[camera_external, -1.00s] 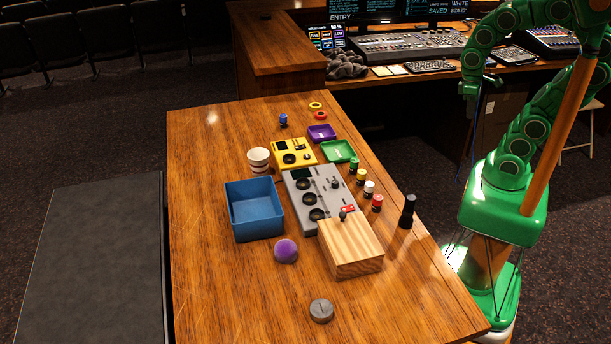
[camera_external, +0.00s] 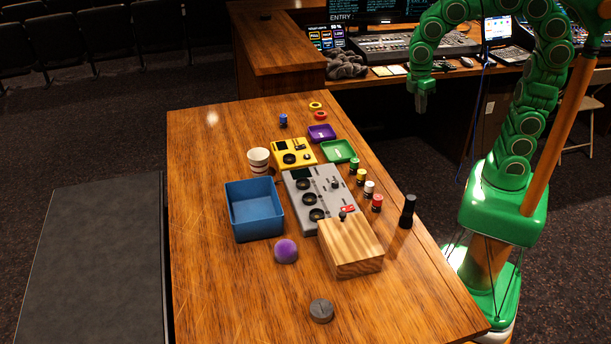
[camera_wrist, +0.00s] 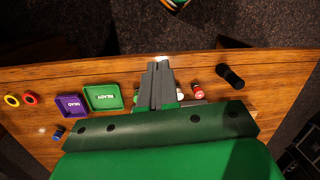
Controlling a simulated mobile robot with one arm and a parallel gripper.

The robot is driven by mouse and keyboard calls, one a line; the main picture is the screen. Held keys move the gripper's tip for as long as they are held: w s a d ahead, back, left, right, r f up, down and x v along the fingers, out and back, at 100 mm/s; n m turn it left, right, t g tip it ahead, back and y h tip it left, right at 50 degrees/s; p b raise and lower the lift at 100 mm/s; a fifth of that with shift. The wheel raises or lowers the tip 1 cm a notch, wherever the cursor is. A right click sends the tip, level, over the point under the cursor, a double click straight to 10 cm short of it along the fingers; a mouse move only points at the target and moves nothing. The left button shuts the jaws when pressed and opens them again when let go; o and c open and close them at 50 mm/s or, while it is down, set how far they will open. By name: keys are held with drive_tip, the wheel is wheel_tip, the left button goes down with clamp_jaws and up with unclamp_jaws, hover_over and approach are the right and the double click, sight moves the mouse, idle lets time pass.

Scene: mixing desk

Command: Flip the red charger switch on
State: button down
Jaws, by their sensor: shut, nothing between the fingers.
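The red charger switch (camera_external: 348,209) shows as a small red patch on the grey mixing device (camera_external: 301,186), at the edge near the wooden block. Its on or off position is too small to tell. My gripper (camera_external: 421,103) is shut and empty, pointing down, high up beyond the far right edge of the table and well away from the device. In the wrist view my gripper (camera_wrist: 162,66) hangs over the table edge and hides the device.
A wooden block (camera_external: 351,250) stands against the device's near end. A blue bin (camera_external: 239,226), yellow device (camera_external: 284,158), green tray (camera_external: 339,151) and several small jars, such as the red-labelled one (camera_external: 377,203), surround it. A black bottle (camera_external: 408,211) stands at the right edge.

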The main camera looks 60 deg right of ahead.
drive_tip(key=w+a+f+n, duration=0.2)
drive_tip(key=w+a+n, duration=0.65)
drive_tip(key=a, duration=0.55)
drive_tip(key=n, duration=0.8)
hover_over(352, 206)
drive_tip(key=w+a, duration=0.1)
drive_tip(key=a, duration=0.1)
wheel_tip(352, 206, down, 6)
drive_tip(key=shift+w+d+f+t+h, duration=0.1)
drive_tip(key=shift+w+d+t+h, duration=0.1)
drive_tip(key=shift+t+h, duration=0.1)
drive_tip(key=f, duration=0.4)
drive_tip(key=d+f, duration=0.1)
drive_tip(key=f, duration=0.4)
drive_tip(key=s+f, duration=0.1)
drive_tip(key=f, duration=0.4)
drive_tip(key=shift+s+d, duration=0.1)
drive_tip(key=shift+d, duration=0.05)
